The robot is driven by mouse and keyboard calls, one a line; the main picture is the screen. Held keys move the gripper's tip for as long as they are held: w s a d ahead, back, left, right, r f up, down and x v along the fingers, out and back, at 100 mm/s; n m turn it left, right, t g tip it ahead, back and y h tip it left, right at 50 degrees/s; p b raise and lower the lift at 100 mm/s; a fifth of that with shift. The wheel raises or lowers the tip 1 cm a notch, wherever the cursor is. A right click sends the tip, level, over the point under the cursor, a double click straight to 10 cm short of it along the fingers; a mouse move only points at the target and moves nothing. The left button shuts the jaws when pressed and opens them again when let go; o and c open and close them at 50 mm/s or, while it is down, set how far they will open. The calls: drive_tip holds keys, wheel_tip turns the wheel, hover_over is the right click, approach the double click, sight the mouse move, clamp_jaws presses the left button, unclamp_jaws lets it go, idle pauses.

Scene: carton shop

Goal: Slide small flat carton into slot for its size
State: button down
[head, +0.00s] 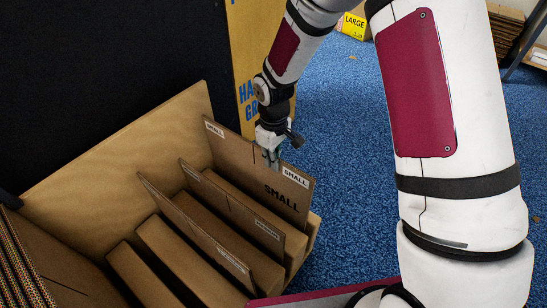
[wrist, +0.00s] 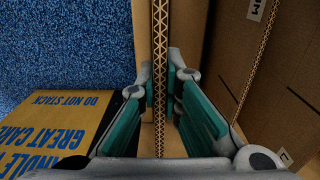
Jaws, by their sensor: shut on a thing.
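The small flat carton (head: 240,165) is a thin brown sheet printed SMALL, with white SMALL labels at both top corners. It stands upright in the far-right slot of the brown rack (head: 120,150). Its lower edge is hidden, so I cannot tell whether it touches the slot floor. My gripper (head: 269,155) points down and is shut on its top edge near the middle. In the wrist view the green finger pads (wrist: 163,110) lie on both sides of the carton's corrugated edge (wrist: 160,50).
Two other labelled sheets stand in the rack to the left, including the middle sheet (head: 215,200). Thick low dividers (head: 180,262) separate the slots. A dark panel stands behind, beside a yellow printed carton (head: 250,70). Blue carpet (head: 345,150) is open to the right.

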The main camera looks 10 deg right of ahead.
sight(274, 187)
drive_tip(key=shift+f+b, duration=4.55)
drive_tip(key=shift+f, duration=2.35)
drive_tip(key=c, duration=1.7)
unclamp_jaws()
wheel_tip(274, 187, up, 12)
drive_tip(key=shift+r, duration=0.1)
